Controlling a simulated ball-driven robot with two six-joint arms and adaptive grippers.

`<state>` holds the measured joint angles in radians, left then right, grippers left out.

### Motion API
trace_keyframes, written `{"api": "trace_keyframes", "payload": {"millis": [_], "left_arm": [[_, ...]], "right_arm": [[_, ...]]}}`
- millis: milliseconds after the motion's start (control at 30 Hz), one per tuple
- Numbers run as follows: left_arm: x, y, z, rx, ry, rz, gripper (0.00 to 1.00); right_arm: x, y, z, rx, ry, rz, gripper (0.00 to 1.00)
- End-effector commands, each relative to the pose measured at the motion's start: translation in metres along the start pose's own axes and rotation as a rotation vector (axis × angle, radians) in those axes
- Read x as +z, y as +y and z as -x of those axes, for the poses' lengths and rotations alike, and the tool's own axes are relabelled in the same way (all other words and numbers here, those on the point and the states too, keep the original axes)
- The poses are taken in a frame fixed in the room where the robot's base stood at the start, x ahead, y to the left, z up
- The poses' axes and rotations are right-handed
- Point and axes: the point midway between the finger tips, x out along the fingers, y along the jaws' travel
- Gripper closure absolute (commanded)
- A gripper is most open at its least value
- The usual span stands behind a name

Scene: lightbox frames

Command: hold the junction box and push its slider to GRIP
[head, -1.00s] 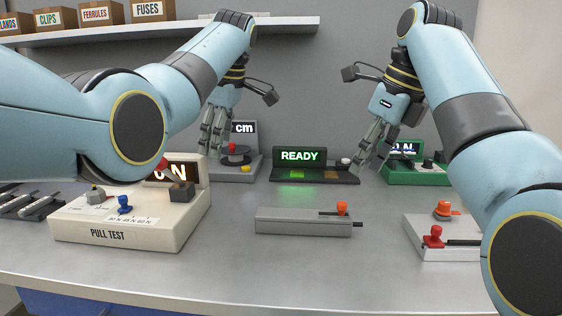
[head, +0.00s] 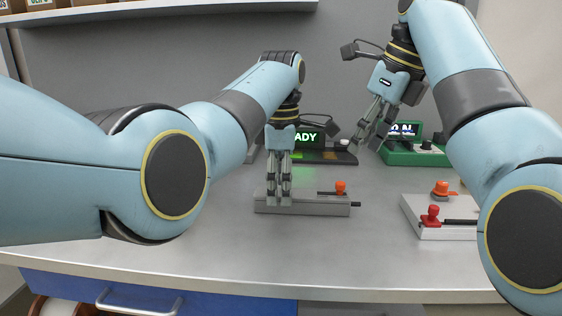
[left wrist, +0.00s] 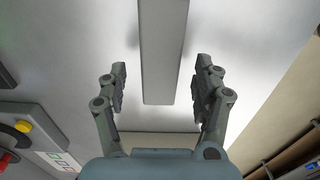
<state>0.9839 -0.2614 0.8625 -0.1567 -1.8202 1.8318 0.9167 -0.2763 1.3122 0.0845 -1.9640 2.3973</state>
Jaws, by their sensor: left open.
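The junction box, a long low grey box (head: 318,205), lies on the table in the middle of the head view. Its orange slider knob (head: 340,187) stands at the right end of a dark slot on top. My left gripper (head: 279,200) points down over the box's left part. In the left wrist view the plain end of the box (left wrist: 163,50) shows between the open fingers (left wrist: 160,80), with a gap on each side. I cannot tell the fingertips' exact height. My right gripper (head: 368,142) hangs empty behind and right of the box; its opening is unclear.
A pale box with a red knob (head: 432,214) and an orange button is at right. A green device (head: 415,154) and a dark READY display unit (head: 310,138), partly hidden by my left gripper, stand behind. The table front (head: 300,265) is clear.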

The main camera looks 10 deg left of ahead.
Motion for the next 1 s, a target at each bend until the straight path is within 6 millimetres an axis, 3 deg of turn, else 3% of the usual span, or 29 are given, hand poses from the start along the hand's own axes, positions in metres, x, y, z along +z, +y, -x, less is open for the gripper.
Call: {"api": "trace_keyframes", "payload": {"millis": [200,500,1000], "left_arm": [[0.0,0.0,-0.018,0.0,0.0,0.0,0.33],[0.0,0.0,-0.02,0.001,0.0,0.0,0.34],[0.0,0.0,-0.019,0.001,0.0,0.0,0.97]], "right_arm": [[0.0,0.0,0.0,0.0,0.0,0.0,0.62],[0.0,0.0,0.0,0.0,0.0,0.0,0.62],[0.0,0.0,0.0,0.0,0.0,0.0,0.64]]}}
